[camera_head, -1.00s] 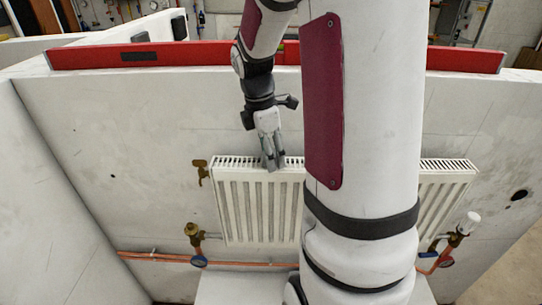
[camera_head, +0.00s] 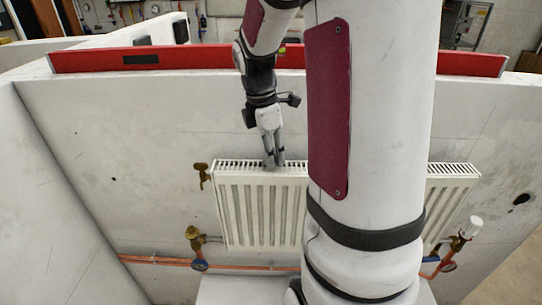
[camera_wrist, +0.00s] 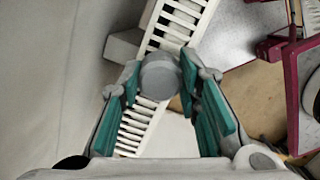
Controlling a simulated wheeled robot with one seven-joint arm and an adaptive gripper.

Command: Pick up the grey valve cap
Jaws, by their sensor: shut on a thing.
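The grey valve cap (camera_wrist: 160,77) is a round grey disc in the wrist view, between the tips of my gripper's teal-padded fingers. My gripper (camera_wrist: 172,80) is shut on it. In the head view my gripper (camera_head: 274,162) points down at the top edge of the white radiator (camera_head: 262,210). The cap cannot be made out there between the fingers.
A brass valve (camera_head: 194,237) without a white head stands at the radiator's lower left. Another valve with a white head (camera_head: 474,224) is at the right. Copper pipes (camera_head: 240,266) run below. A red rail (camera_head: 220,57) tops the wall.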

